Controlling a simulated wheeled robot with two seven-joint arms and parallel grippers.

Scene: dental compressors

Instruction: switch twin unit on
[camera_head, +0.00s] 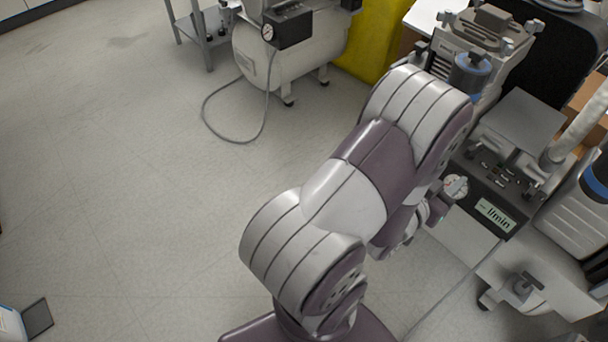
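A unit with a dark control panel (515,195) stands at the right; I take it for the twin unit, but cannot confirm this. Its panel has a lit display reading "l/min" (495,215), small switches along the top (492,172) and a round white dial or knob (455,187) at its left. My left arm crosses the middle of the view. My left gripper (437,209) is small and partly hidden by the arm, close to the panel's left edge near the dial. I cannot tell whether it touches anything, or whether its fingers are open. My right gripper is not in view.
A cream compressor tank (290,50) with a black box and gauge stands at the back, its grey hose (235,140) looping on the floor. A grey shelf (203,30) is beside it. A yellow object (378,40) stands behind.

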